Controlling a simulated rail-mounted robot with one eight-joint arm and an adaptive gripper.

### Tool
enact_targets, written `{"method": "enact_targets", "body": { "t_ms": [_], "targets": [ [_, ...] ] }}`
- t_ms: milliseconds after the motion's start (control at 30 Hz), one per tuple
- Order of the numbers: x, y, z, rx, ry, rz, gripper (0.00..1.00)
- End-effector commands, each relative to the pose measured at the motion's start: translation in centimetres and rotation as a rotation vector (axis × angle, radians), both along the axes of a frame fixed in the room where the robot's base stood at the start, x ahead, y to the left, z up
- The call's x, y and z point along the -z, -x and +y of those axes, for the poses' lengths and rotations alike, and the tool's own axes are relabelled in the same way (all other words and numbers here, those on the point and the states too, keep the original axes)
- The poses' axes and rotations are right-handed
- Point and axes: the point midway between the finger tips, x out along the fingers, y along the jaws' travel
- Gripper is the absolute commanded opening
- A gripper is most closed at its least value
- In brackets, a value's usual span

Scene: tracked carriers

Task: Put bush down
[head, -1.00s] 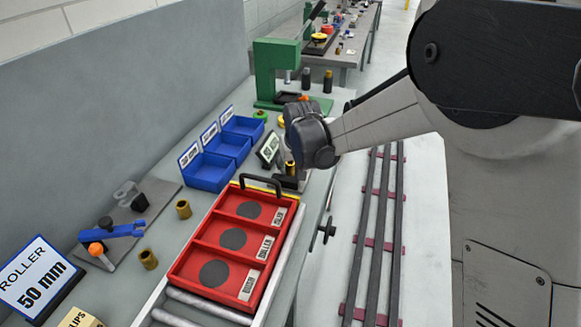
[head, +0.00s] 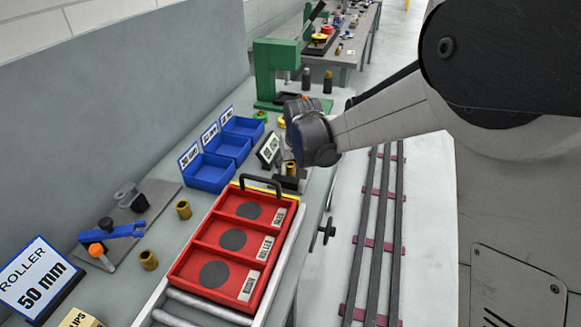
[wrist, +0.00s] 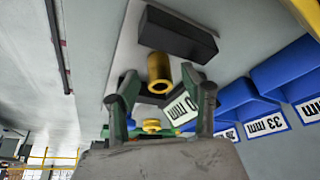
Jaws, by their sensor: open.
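A brass bush (wrist: 160,75) is on a pale plate (wrist: 128,48) beside a black block (wrist: 178,35). In the head view the same bush (head: 291,168) stands just below my gripper (head: 311,138), partly hidden by it. In the wrist view my gripper (wrist: 163,97) is open, with one finger on each side of the bush's near end. I see gaps between the fingers and the bush. The fingertips are hidden in the head view.
A small display (head: 269,150) stands left of the bush. Blue bins (head: 209,172) line the back, with a green press (head: 279,72) beyond. A red tray (head: 180,271) sits on the roller track in front. Two other brass bushes (head: 183,210) (head: 149,260) stand at left.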

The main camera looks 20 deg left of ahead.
Motion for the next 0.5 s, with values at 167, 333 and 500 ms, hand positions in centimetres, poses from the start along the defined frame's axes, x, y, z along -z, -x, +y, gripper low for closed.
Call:
{"method": "enact_targets", "body": {
  "t_ms": [167, 333, 500],
  "targets": [
    [-2.9, 1.0, -0.7, 0.0, 0.0, 0.0, 0.43],
    [-5.8, 2.0, -1.4, 0.0, 0.0, 0.0, 0.43],
    [-8.2, 2.9, -1.9, 0.0, 0.0, 0.0, 0.43]
  ]
}}
